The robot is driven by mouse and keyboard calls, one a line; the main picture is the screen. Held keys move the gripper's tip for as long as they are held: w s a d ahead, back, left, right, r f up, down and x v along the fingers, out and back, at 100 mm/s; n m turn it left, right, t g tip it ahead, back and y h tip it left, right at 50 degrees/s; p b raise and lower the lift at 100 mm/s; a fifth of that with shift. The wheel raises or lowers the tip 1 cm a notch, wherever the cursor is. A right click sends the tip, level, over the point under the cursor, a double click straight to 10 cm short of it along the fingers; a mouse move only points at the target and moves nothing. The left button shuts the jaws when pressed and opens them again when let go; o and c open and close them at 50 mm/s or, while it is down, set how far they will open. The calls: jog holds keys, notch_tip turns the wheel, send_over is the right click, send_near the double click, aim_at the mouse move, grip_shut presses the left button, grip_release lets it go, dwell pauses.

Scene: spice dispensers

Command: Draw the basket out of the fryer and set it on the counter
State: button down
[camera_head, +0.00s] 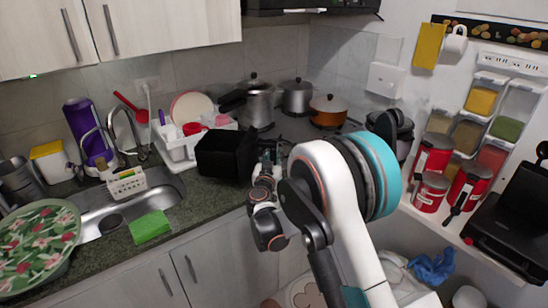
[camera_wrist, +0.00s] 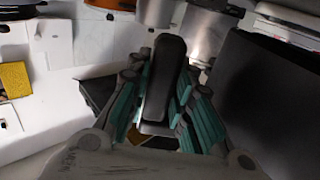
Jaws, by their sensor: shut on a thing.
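A black open-topped box, which looks like the basket (camera_head: 225,152), is at the counter between the sink and the stove. I cannot tell whether its underside touches the counter. My gripper (camera_head: 268,165) is just right of it in the head view. In the wrist view my gripper (camera_wrist: 163,105) is shut on a black handle (camera_wrist: 168,65) between its teal-padded fingers. A large dark surface, probably the basket's side (camera_wrist: 268,95), fills the right of that view. The join of handle and basket is hidden. I cannot clearly identify the fryer; a dark appliance (camera_head: 392,125) is partly behind my arm.
Red canisters (camera_head: 432,157) and a black grill (camera_head: 510,225) are at right.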

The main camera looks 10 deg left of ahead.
jog(key=shift+b, duration=0.3)
jog(key=shift+f+b, duration=1.95)
jog(key=shift+f, duration=0.55)
jog(key=c, duration=1.3)
grip_release()
jog(key=shift+c, duration=0.2)
jog(key=shift+s, duration=0.1)
jog(key=s, duration=1.2)
jog(key=shift+d, duration=0.35)
